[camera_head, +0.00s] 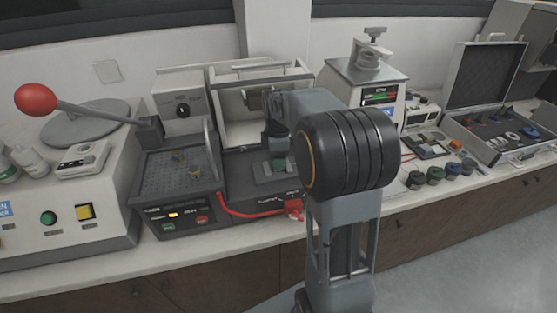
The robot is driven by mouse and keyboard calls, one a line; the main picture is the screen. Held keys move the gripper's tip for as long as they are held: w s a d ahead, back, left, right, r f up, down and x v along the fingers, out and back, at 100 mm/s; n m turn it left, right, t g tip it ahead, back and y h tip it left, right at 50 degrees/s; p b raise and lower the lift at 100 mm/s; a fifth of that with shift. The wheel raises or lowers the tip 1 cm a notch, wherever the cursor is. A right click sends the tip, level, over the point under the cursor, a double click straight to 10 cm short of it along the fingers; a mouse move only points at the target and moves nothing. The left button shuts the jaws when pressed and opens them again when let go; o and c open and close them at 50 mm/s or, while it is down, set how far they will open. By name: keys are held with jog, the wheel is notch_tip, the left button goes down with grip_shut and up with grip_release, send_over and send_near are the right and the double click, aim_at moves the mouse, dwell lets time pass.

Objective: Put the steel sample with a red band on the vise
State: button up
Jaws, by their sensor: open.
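My gripper (277,146) is partly hidden by my own arm. It points down over the dark machine bed in the middle of the counter, and its jaws are open. A small greenish piece (278,164) shows just below the fingers, over a grey plate (262,179) that may be part of the vise. I cannot tell whether the fingers touch this piece. Several short cylinders stand in a row on the counter at right, including a greenish one (416,180) and a bluish one (453,171). I cannot make out a red band on any of them.
A press with a red-knobbed lever (36,99) stands at left. A red hose (240,213) runs along the machine's front to a red fitting (293,208). A grey-white device (366,77) stands behind my arm, and an open case (486,75) is at far right.

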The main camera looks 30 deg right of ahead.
notch_tip(320, 180, up, 9)
jog(key=s+a+f+m+t, duration=0.2)
jog(key=s+a+m, duration=0.3)
jog(key=s, duration=0.3)
jog(key=s+a+f+m+t, duration=0.1)
jog(key=s+a+f+m, duration=0.3)
jog(key=s+m, duration=0.4)
jog(key=shift+s+a+f+t, duration=0.15)
jog(key=shift+s+a+t, duration=0.25)
jog(key=shift+c, duration=0.4)
